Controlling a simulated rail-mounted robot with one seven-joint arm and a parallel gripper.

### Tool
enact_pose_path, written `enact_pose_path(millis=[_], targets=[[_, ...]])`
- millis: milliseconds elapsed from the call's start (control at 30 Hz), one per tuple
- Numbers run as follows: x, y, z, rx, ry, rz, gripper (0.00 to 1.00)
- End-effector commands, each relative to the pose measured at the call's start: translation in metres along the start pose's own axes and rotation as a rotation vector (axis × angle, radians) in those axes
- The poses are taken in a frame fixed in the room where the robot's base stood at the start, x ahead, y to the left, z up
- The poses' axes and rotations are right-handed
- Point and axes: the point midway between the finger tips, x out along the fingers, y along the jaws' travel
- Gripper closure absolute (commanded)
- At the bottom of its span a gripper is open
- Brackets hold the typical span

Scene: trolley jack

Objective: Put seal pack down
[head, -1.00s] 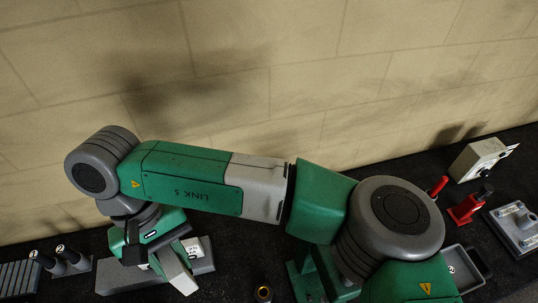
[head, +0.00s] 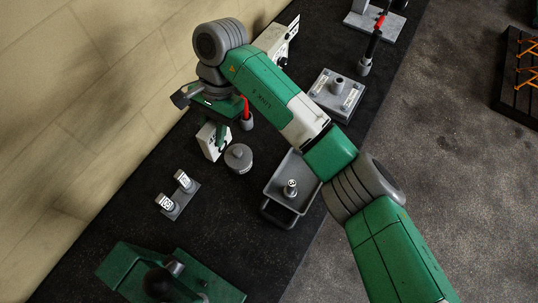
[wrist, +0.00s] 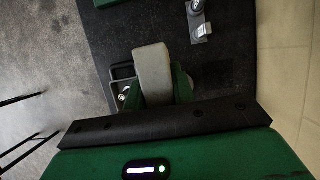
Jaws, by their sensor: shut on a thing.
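My gripper (head: 218,143) hangs above the left part of the dark bench in the head view. It is shut on a small white block with dark marks (head: 207,141), which I take to be the seal pack. The pack is partly covered by the green finger, and I cannot tell whether its lower edge touches the bench.
A round grey pot (head: 238,160) stands close to the gripper. A grey tray (head: 280,184) with a metal part is to its right. A holder (head: 172,211) with two white-labelled pieces is below left. A red-handled tool (head: 246,118) is close behind. Bare bench (head: 235,222) lies below.

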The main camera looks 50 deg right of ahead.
Motion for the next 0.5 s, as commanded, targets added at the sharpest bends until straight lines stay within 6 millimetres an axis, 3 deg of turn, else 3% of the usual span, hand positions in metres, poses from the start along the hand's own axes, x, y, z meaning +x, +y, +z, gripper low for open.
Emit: enact_pose_path(millis=[33, 200, 333, 500], targets=[[0.016, 0.013, -0.032, 0.126, -0.010, -0.052, 0.98], [0.049, 0.068, -0.125, 0.547, -0.010, -0.226, 0.98], [0.074, 0.115, -0.178, 0.813, -0.008, -0.337, 0.98], [0.098, 0.162, -0.216, 1.028, -0.004, -0.425, 0.98]])
